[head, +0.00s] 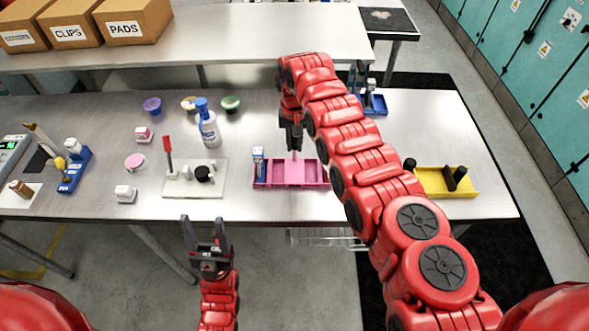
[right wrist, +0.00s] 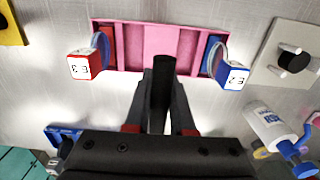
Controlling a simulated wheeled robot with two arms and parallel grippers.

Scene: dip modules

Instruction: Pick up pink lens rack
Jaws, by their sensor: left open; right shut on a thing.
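The pink lens rack (head: 292,184) is on the near middle of the metal table; its right end is partly behind my right arm. In the right wrist view the rack (right wrist: 190,45) holds a red-sided lens block (right wrist: 85,64) and a blue-sided lens block (right wrist: 230,73), one at each end. My right gripper (head: 294,147) points down at the rack's middle, shut on its upright grip, which the fingers (right wrist: 162,75) mostly hide. I cannot tell whether the rack touches the table. My left gripper (head: 205,225) is open and empty in front of the table's near edge.
Left of the rack is a white stand (head: 210,190) with a black knob; behind it stands a blue-and-white bottle (head: 208,130). A yellow tray (head: 447,183) is at right, a blue tray (head: 375,104) at back right. Small bowls (head: 153,106) stand at back left.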

